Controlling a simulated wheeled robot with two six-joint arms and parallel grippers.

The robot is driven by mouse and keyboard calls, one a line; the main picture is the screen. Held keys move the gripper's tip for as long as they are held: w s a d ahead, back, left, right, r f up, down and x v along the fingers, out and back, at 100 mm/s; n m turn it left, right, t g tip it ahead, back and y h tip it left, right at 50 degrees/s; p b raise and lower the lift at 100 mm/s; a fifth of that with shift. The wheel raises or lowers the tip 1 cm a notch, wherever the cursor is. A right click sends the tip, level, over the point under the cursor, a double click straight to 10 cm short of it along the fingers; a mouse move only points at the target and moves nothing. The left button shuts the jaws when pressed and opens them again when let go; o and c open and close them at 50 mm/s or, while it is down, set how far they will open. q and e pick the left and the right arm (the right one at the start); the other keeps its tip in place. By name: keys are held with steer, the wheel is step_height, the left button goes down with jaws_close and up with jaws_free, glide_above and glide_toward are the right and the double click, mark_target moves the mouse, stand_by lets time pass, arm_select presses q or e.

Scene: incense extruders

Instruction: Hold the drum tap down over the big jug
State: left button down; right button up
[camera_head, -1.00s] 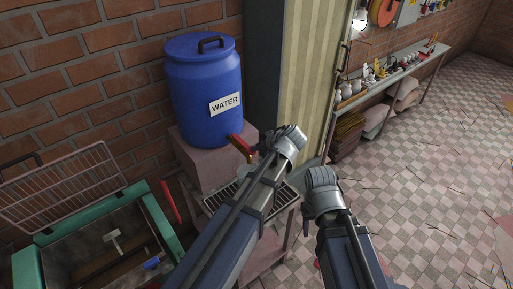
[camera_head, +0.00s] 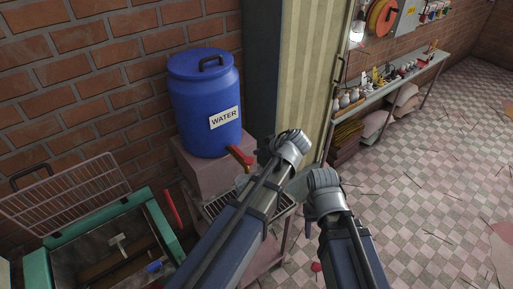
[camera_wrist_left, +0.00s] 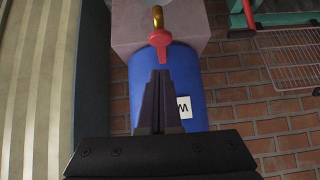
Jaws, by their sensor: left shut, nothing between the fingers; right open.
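The blue water drum (camera_head: 205,105) stands on a pinkish block by the brick wall. Its red tap handle (camera_head: 240,157) sticks out at the lower front. In the left wrist view the red handle (camera_wrist_left: 160,40) and the brass spout (camera_wrist_left: 157,15) show clearly. My left gripper (camera_head: 265,152) is shut and empty beside the tap. In the left wrist view its fingertips (camera_wrist_left: 160,74) lie close to the handle; contact is unclear. A pale vessel, perhaps the big jug (camera_head: 243,181), shows partly below the tap, mostly hidden by my left arm. My right gripper (camera_head: 308,228) is open, largely hidden behind its wrist.
A slatted grate (camera_head: 215,206) lies under the tap. A green-rimmed basin (camera_head: 172,228) and a wire rack (camera_head: 75,195) are at the left. A shelf (camera_head: 385,92) with small items runs along the far right wall. The tiled floor at right is largely open.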

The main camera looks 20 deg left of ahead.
arm_select(q)
steer(key=p+v, duration=0.2)
steer(key=v, duration=0.3)
steer(key=shift+s+d+r+p, duration=0.1)
steer(key=shift+s+r+p, duration=0.1)
steer(key=shift+r+p, duration=0.1)
arm_select(e)
step_height(320, 180, up, 4)
steer(key=shift+a+f, duration=0.1)
arm_select(q)
steer(key=shift+f, duration=0.1)
